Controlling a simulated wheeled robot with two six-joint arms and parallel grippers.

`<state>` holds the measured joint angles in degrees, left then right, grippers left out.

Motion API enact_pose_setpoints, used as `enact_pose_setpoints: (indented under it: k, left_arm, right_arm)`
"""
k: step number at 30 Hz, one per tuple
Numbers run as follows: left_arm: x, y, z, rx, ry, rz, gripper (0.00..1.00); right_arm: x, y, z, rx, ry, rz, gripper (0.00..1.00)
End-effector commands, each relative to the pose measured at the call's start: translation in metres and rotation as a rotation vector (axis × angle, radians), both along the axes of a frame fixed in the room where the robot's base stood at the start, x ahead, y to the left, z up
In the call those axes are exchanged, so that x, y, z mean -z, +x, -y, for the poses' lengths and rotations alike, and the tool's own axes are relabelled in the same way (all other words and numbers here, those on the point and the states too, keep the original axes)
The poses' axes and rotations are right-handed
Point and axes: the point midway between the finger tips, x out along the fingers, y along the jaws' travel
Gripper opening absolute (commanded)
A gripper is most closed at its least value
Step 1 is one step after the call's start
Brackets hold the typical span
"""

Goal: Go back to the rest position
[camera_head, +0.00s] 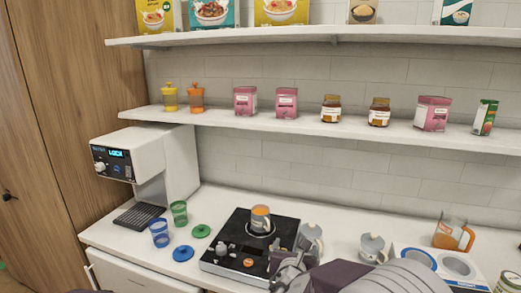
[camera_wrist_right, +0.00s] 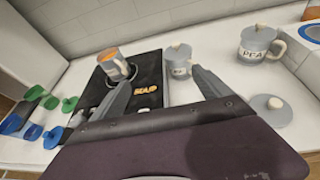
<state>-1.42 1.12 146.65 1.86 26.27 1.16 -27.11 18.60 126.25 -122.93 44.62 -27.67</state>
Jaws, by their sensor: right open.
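My right gripper (camera_head: 284,262) reaches in from the lower right in the head view, over the front right of the black hob (camera_head: 232,240). In the right wrist view its two fingers (camera_wrist_right: 160,78) are spread, with nothing held between them. An orange and grey cup (camera_head: 261,219) stands on the hob; it also shows in the wrist view (camera_wrist_right: 113,66). A grey lidded mug (camera_head: 311,236) stands right of the hob, beyond the fingers and partly hidden by my gripper in the head view. My left gripper is not in view.
A second grey mug (camera_head: 372,247) and an orange jug (camera_head: 453,234) stand to the right. A coffee machine (camera_head: 150,160), green cup (camera_head: 179,212), blue cup (camera_head: 159,233) and loose lids are left. Shelves (camera_head: 330,130) with boxes and jars hang above the counter.

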Motion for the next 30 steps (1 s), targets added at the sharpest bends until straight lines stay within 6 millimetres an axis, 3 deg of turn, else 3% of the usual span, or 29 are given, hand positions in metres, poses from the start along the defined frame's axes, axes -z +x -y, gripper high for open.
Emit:
enact_pose_setpoints:
  k: [5, 8, 10, 13, 15, 19, 24, 30]
  left_arm:
    - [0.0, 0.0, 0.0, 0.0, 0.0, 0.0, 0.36]
    - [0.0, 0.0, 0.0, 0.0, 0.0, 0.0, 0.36]
    - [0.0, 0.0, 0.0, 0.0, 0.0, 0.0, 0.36]
    - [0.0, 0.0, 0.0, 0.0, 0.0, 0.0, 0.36]
    - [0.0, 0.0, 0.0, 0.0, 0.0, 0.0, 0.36]
    - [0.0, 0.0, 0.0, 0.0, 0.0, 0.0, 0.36]
    - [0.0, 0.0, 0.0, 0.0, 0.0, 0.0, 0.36]
    - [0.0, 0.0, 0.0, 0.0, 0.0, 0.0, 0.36]
  right_arm:
    - [0.006, -0.02, 0.075, 0.251, 0.115, -0.036, 0.88]
    - [0.02, -0.049, 0.123, 0.466, 0.247, -0.072, 0.88]
    - [0.036, -0.084, 0.157, 0.679, 0.393, -0.098, 0.88]
    - [0.07, -0.152, 0.186, 1.072, 0.694, -0.119, 0.88]
    - [0.092, -0.196, 0.183, 1.35, 0.926, -0.11, 0.88]
    - [0.121, -0.247, 0.143, 1.81, 1.326, -0.05, 0.88]
    - [0.135, -0.264, 0.091, 2.212, 1.655, 0.051, 0.88]
    - [0.136, -0.258, 0.077, 2.353, 1.786, 0.143, 0.88]
